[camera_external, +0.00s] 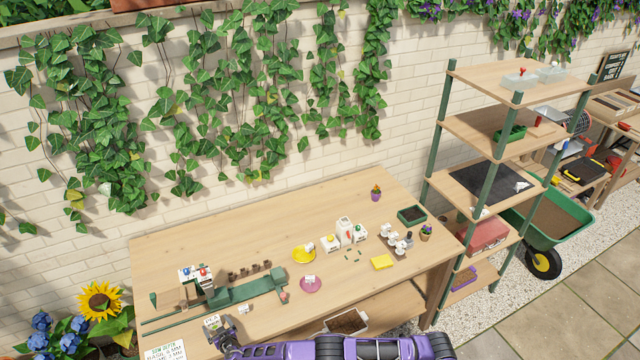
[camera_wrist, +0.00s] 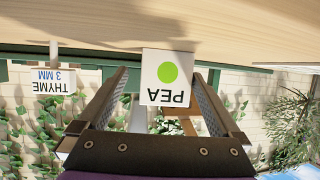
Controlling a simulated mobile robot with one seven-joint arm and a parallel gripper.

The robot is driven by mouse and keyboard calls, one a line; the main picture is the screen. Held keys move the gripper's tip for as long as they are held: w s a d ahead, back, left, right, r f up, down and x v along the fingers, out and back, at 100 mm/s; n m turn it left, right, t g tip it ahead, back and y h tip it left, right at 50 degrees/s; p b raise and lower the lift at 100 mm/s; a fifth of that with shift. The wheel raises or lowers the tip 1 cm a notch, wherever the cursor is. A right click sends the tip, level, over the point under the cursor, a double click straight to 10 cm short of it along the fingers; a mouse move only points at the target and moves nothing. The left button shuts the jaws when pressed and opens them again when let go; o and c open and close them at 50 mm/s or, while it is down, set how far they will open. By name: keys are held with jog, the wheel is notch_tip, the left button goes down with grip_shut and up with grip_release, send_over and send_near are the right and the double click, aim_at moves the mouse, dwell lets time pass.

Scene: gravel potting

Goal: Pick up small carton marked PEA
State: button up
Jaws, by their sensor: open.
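A small white carton marked PEA (camera_wrist: 167,92), with a green dot, appears upside down in the wrist view. It shows between the fingertips of my gripper (camera_wrist: 160,74), which is open. I cannot tell whether either finger touches it. In the external view my gripper (camera_external: 222,333) is low at the table's front left edge. A small white block there (camera_external: 212,321) looks like the same carton, just beyond the gripper. My purple arm hides part of the table front.
A THYME 3 MM label (camera_wrist: 52,81) stands beside the carton. A green rail device (camera_external: 235,292) lies behind on the wooden table (camera_external: 190,245). A yellow saucer (camera_external: 303,254), pink saucer (camera_external: 311,285) and white cartons (camera_external: 344,232) stand farther right. The table's back left is clear.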

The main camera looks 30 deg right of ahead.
jog(key=shift+w+a+f, duration=0.1)
jog(key=shift+w, duration=0.05)
jog(key=c, duration=1.3)
